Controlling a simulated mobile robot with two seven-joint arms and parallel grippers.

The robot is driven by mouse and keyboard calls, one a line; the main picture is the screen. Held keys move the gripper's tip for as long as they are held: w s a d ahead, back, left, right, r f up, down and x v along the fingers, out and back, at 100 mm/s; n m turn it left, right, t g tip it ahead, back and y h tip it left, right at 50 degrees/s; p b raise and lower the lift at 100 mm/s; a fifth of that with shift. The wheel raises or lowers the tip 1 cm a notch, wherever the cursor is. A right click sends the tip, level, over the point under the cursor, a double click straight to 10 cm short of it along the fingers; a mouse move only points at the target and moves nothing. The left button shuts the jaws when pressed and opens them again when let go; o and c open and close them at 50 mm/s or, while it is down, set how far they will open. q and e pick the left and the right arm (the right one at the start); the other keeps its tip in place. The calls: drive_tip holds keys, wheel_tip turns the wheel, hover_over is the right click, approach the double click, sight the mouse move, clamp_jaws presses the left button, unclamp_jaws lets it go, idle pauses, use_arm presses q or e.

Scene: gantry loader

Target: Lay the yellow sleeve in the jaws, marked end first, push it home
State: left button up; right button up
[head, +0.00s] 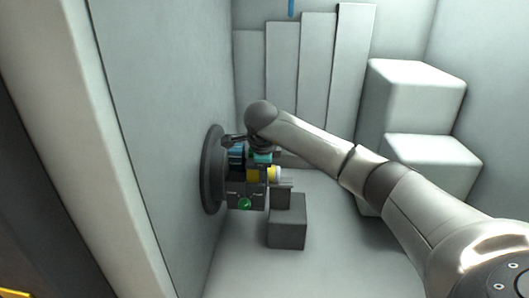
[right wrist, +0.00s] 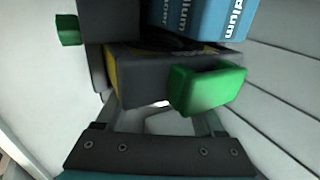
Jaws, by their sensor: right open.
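The yellow sleeve (head: 254,175) lies among the dark jaws of the chuck (head: 212,172) on the left wall. Its pale end (head: 274,174) points right, away from the wall. My right gripper (head: 260,164) is open, right above the sleeve, with its arm coming from the right. In the right wrist view a dark jaw block with a green end (right wrist: 208,88) is close ahead of the gripper, with a strip of yellow (right wrist: 112,75) at its left. Whether the fingers touch the sleeve, and its marked end, I cannot tell. My left gripper is not in view.
A dark grey block (head: 287,222) stands below and right of the chuck. Pale panels (head: 318,75) lean at the back, and pale boxes (head: 415,85) are stacked at the back right. A blue lettered block (right wrist: 200,18) sits above the jaw block. Floor in front is clear.

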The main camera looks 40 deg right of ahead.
drive_tip(key=v, duration=1.5)
drive_tip(key=shift+s, duration=0.1)
wheel_tip(320, 180, up, 9)
drive_tip(key=s+d+p, duration=0.1)
drive_tip(key=p, duration=0.6)
drive_tip(key=shift+s+d, duration=0.15)
drive_tip(key=shift+d, duration=0.05)
